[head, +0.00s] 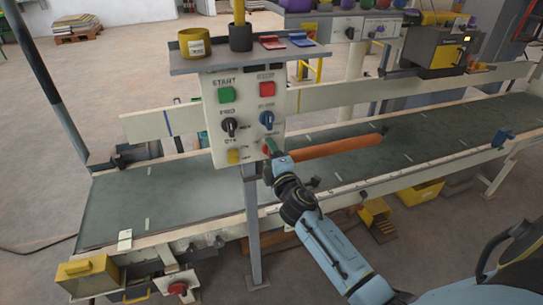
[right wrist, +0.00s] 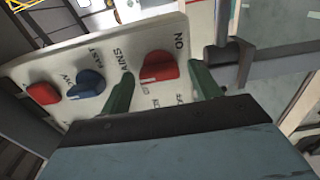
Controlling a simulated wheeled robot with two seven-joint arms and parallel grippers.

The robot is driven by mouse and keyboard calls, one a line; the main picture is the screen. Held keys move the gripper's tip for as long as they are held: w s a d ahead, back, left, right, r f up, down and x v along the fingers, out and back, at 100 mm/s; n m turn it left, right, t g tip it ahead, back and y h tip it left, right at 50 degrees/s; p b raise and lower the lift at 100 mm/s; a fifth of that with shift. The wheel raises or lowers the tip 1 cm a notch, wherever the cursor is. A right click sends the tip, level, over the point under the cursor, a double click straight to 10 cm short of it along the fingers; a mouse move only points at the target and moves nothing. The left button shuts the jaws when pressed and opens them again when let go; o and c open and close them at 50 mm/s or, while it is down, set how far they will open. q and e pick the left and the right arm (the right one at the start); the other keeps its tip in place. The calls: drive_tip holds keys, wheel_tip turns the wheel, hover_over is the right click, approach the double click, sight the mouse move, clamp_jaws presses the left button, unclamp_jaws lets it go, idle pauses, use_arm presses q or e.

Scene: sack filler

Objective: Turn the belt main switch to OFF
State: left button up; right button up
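The pale control panel (head: 243,110) stands on a post beside the belt. In the right wrist view the red switch (right wrist: 159,66) has lettering reading MAINS beside it and ON near its edge. Which way the switch points I cannot tell for sure. My right gripper (head: 268,149) is at the panel's lower right corner and mostly hides the switch in the head view. Its two green fingers are apart, one on each side of the red switch. Contact with the switch is not clear. My left gripper is not in view.
The panel also has a green START button (head: 226,95), a red button (head: 267,89), a black knob (head: 229,127), a blue knob (head: 267,120) and a yellow button (head: 234,157). A shelf (head: 250,59) with pots juts out above. The belt (head: 150,195) runs behind.

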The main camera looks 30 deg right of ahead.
drive_tip(key=v, duration=1.3)
drive_tip(key=shift+s, duration=0.15)
drive_tip(key=shift+a, duration=0.1)
